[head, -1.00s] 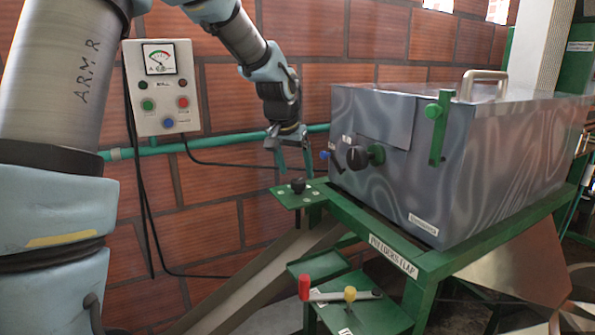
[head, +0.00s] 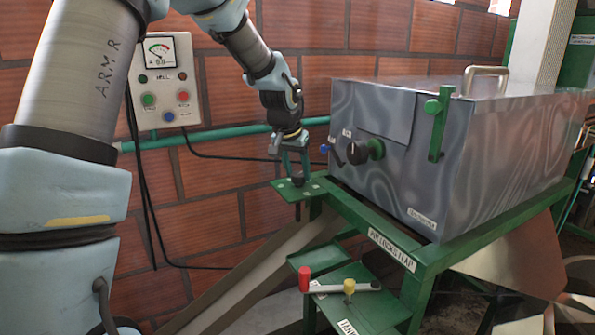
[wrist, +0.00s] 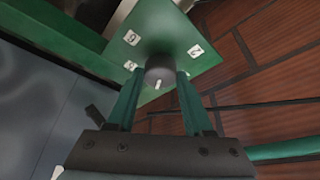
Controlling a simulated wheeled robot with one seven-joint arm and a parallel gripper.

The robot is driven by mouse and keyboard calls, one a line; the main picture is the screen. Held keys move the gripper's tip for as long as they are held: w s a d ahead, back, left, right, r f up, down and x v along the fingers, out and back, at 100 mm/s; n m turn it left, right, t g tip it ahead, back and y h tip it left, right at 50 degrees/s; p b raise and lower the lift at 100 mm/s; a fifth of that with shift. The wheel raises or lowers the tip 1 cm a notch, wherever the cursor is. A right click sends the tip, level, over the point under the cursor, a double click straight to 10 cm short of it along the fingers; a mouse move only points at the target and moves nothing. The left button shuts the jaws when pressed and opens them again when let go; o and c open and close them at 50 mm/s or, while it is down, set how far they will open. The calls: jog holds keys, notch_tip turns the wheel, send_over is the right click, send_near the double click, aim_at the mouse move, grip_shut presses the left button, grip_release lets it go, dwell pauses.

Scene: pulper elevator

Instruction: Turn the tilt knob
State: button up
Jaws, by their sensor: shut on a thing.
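The knob is a small dark round one with a white pointer mark. It sits on a green plate (head: 290,190) with small white number labels, at the front left corner of the green frame. In the wrist view the knob (wrist: 160,73) stands between my two green fingers, and the plate (wrist: 135,40) shows behind it. My gripper (head: 298,176) points down over the plate and is shut on the knob. It also shows in the wrist view (wrist: 160,90). In the head view my fingers mostly hide the knob.
A grey metal box (head: 480,150) with a black knob (head: 357,152) and a green lever (head: 438,122) stands right of my gripper. A control box (head: 164,83) hangs on the brick wall. A lever with a red grip (head: 304,279) and yellow knob (head: 349,287) lies below.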

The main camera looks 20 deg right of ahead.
grip_shut()
jog(key=shift+d+f+n+b, duration=0.1)
jog(key=shift+n+b, duration=0.2)
jog(key=shift+b, duration=0.2)
jog(key=b, duration=0.1)
jog(key=n+b, duration=0.1)
jog(key=shift+s+f+n+t+y+b, duration=0.1)
jog(key=shift+f+n+t+y+b, duration=0.05)
jog(key=shift+n+t+y+b, duration=0.2)
jog(key=n+y+b, duration=0.1)
jog(key=n+b, duration=0.1)
jog(key=shift+d+n+t+b, duration=0.15)
jog(key=shift+n+t+b, duration=0.1)
jog(key=shift+b, duration=0.1)
jog(key=n+y+b, duration=0.1)
jog(key=n+b, duration=0.1)
jog(key=n, duration=0.1)
jog(key=shift+n, duration=0.3)
jog(key=shift+r+n+y+b, duration=0.2)
jog(key=shift+n+y, duration=0.2)
jog(key=shift+n, duration=0.4)
jog(key=shift+r+n+y+b, duration=0.15)
jog(key=shift+n+y, duration=0.2)
jog(key=shift+n, duration=0.45)
jog(key=shift+f, duration=0.1)
